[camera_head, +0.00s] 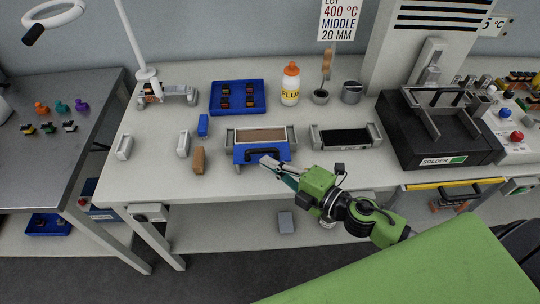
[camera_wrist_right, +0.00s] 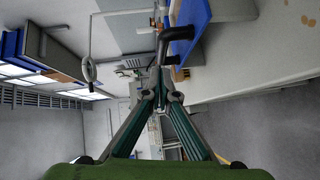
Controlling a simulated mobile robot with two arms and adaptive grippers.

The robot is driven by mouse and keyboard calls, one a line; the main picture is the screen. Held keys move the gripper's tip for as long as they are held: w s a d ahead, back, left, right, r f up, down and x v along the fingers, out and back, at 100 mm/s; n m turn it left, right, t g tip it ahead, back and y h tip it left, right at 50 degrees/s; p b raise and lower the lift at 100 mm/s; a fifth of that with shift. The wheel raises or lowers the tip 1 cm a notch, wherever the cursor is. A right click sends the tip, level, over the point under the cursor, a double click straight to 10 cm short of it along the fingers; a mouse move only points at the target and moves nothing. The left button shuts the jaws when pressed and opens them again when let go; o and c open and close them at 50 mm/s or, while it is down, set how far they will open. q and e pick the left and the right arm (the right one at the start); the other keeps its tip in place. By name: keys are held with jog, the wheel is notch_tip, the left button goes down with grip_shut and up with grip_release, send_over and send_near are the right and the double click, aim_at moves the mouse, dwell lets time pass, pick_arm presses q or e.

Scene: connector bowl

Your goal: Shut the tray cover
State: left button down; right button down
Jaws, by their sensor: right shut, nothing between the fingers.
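The tray (camera_head: 291,136) is a grey-ended holder on the white bench with a brown inside showing. Its blue cover (camera_head: 240,154) is at the tray's front side and leaves the brown inside uncovered; its exact tilt is hard to tell. The cover has a black handle (camera_head: 262,154). My right gripper (camera_head: 267,161) is shut and empty, with its tips right at the handle. In the right wrist view the shut fingers (camera_wrist_right: 160,92) lie just below the black handle (camera_wrist_right: 178,34) and the blue cover (camera_wrist_right: 190,14). Whether they touch is unclear. My left gripper is out of view.
A similar holder with a black inside (camera_head: 346,137) stands to the right, then a black solder station (camera_head: 440,150). Behind are a blue parts tray (camera_head: 238,97) and a glue bottle (camera_head: 290,85). A brown wooden-looking piece (camera_head: 199,161) lies left. The bench's front strip is mostly clear.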

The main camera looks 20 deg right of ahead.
aim_at(269, 145)
jog(key=shift+w+d+f, duration=0.1)
jog(key=shift+w+d, duration=0.05)
jog(key=shift+w, duration=0.3)
jog(key=shift+w+d+f, duration=0.1)
jog(key=shift+w, duration=0.35)
jog(key=w, duration=0.2)
jog(key=w+d, duration=0.1)
jog(key=w, duration=0.2)
jog(key=w+d+p, duration=0.1)
jog(key=w, duration=0.1)
jog(key=shift+w+d, duration=0.15)
jog(key=shift+w, duration=0.25)
jog(key=shift+r, duration=0.15)
jog(key=shift+d, duration=0.15)
